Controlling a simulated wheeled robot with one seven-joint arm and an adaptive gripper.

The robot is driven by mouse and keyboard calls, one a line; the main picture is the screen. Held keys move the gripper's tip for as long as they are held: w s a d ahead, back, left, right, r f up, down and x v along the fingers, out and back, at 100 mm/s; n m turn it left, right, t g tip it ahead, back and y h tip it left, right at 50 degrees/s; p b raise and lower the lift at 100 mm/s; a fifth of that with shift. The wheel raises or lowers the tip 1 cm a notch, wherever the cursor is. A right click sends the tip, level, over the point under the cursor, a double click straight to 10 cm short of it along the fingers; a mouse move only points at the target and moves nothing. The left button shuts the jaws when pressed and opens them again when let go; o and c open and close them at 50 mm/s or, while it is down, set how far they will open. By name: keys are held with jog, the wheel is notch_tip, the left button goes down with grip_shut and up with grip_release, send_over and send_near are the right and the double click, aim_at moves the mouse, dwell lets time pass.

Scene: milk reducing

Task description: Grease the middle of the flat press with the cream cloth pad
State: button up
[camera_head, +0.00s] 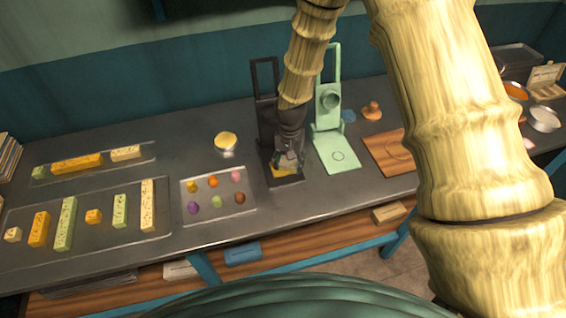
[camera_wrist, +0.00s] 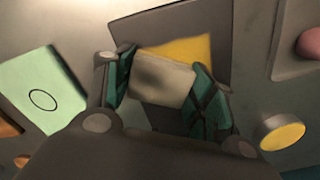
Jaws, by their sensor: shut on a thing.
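My gripper (camera_head: 286,164) is shut on the cream cloth pad (camera_wrist: 163,80), over the base plate of a dark press (camera_head: 264,95). In the wrist view the pad sits between the two teal fingers (camera_wrist: 160,95). A yellow patch (camera_wrist: 192,46) shows on the dark plate (camera_wrist: 222,18) behind the pad; the pad hides part of it. I cannot tell whether the pad touches the plate. In the head view my gripper hides much of the dark press and the pad.
A light green press (camera_head: 337,155) with a circle on its plate stands close to the right. A small cup with a yellow top (camera_head: 225,141) and a tray of coloured pieces (camera_head: 245,205) are to the left. A wooden board (camera_head: 383,158) lies further right.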

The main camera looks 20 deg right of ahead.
jog(key=shift+d+r, duration=0.1)
jog(key=shift+d, duration=0.75)
jog(key=shift+a+r+p, duration=0.1)
jog(key=shift+r+p, duration=2.3)
jog(key=shift+r, duration=1.55)
jog(key=shift+f, duration=0.1)
